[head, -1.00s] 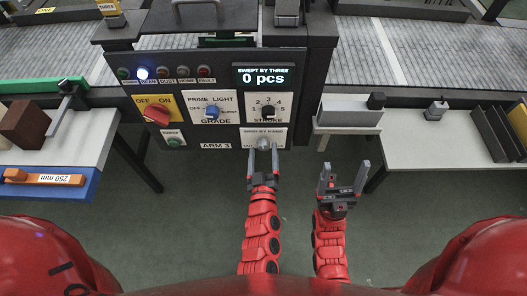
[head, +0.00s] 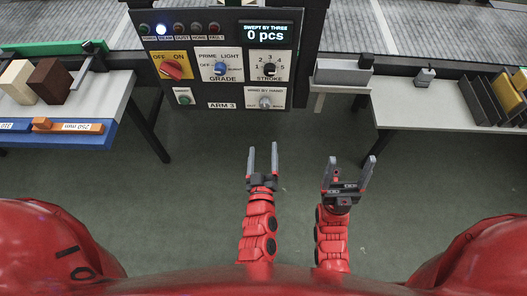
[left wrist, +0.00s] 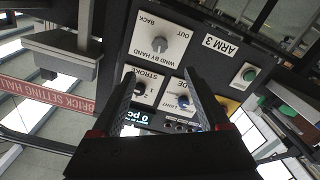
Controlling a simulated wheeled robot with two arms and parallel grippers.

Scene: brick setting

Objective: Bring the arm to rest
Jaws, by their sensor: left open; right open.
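My left gripper (head: 262,160) is open and empty over the floor, below and apart from the control panel. It also shows in the left wrist view (left wrist: 165,95), fingers pointing toward the panel. My right gripper (head: 348,172) is open and empty to its right. The wind knob also shows in the left wrist view (left wrist: 159,44). The display (head: 265,33) reads "0 pcs".
A right bench (head: 425,108) holds dark angled plates (head: 485,100). Green floor (head: 200,170) lies open between them.

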